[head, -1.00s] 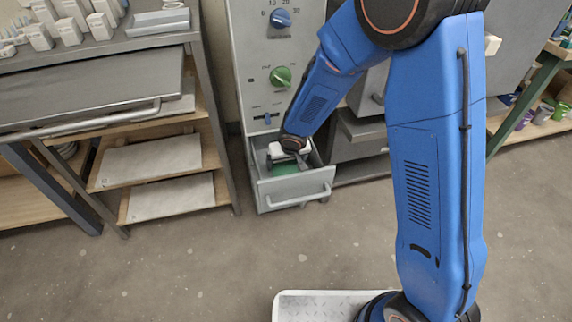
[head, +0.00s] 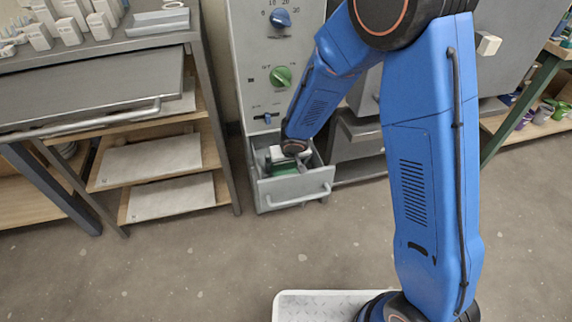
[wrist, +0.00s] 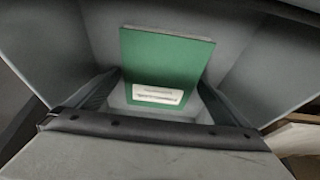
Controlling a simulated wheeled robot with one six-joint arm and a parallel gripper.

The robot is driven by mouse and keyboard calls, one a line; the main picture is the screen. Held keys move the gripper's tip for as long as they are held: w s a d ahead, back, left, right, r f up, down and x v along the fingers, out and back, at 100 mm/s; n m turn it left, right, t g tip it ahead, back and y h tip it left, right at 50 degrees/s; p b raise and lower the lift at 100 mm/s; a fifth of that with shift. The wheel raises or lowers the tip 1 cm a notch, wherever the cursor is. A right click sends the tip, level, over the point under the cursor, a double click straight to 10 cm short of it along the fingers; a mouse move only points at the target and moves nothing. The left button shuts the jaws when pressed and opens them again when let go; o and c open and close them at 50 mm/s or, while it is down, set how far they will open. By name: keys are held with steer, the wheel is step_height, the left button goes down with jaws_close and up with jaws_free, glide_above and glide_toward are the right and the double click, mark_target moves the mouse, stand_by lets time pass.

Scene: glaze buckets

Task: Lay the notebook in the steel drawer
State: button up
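The steel drawer (head: 292,190) is pulled out at the base of the grey control cabinet. It also surrounds the view in the wrist picture, with grey walls (wrist: 45,45) on both sides. The notebook (wrist: 168,62) is green with a white label near its lower edge. My gripper (head: 287,164) reaches down into the drawer. The gap between notebook and drawer floor is unclear.
The control cabinet (head: 262,50) with blue and green knobs rises behind the drawer. A metal bench with shelves (head: 150,162) stands to the left. More grey drawers (head: 360,150) lie to the right.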

steer(key=shift+r, duration=0.1)
steer(key=v, duration=1.2)
steer(key=shift+r, duration=0.1)
steer(key=s+d+r+m+h, duration=0.1)
steer(key=s+d+r, duration=0.3)
steer(key=d+r, duration=0.4)
steer(key=s+d+r+m, duration=0.1)
steer(key=s+d+r, duration=0.4)
steer(key=d, duration=0.6)
steer(key=s+d+r, duration=0.3)
steer(key=s+d, duration=0.2)
steer(key=s, duration=0.4)
steer(key=s+d+r+m, duration=0.1)
steer(key=s+d+r, duration=0.3)
steer(key=s, duration=0.6)
steer(key=shift+s+d+t, duration=0.15)
steer(key=shift+d+t, duration=0.15)
steer(key=shift+d, duration=0.35)
